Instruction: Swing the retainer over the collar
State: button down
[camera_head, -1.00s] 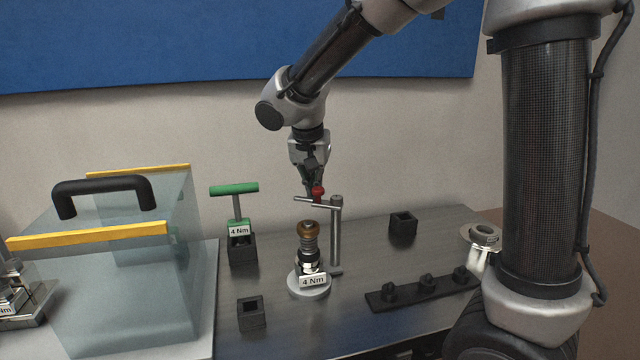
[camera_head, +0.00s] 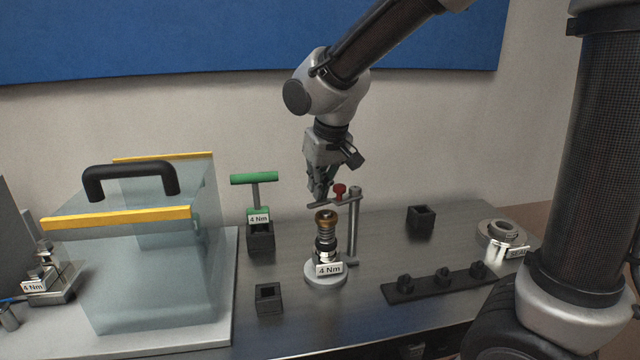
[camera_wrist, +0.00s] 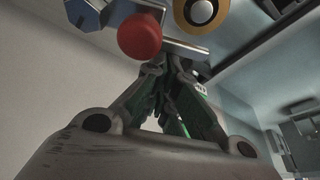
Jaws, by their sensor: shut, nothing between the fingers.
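The retainer (camera_head: 325,204) is a flat grey bar with a red knob (camera_head: 340,189), pivoted on an upright post (camera_head: 354,228). It points left from the post and its free end is angled toward the front. The brass collar (camera_head: 326,217) tops a spring-like fitting just below the bar. In the wrist view the red knob (camera_wrist: 139,38) is close, and the collar (camera_wrist: 201,11) shows beyond the bar's edge. My gripper (camera_head: 318,199) is shut and empty, its tips at the bar's free-end side; whether they touch it I cannot tell.
A green T-handle tool (camera_head: 254,180) stands in a black holder behind left. Black square sockets (camera_head: 268,298) and (camera_head: 420,218), and a black rail (camera_head: 435,284), lie around the fitting. A clear box with a black handle (camera_head: 130,180) fills the left. A grey ring part (camera_head: 500,233) is at right.

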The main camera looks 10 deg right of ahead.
jog(key=shift+s+a, duration=0.1)
jog(key=shift+s, duration=0.55)
dwell(0.3)
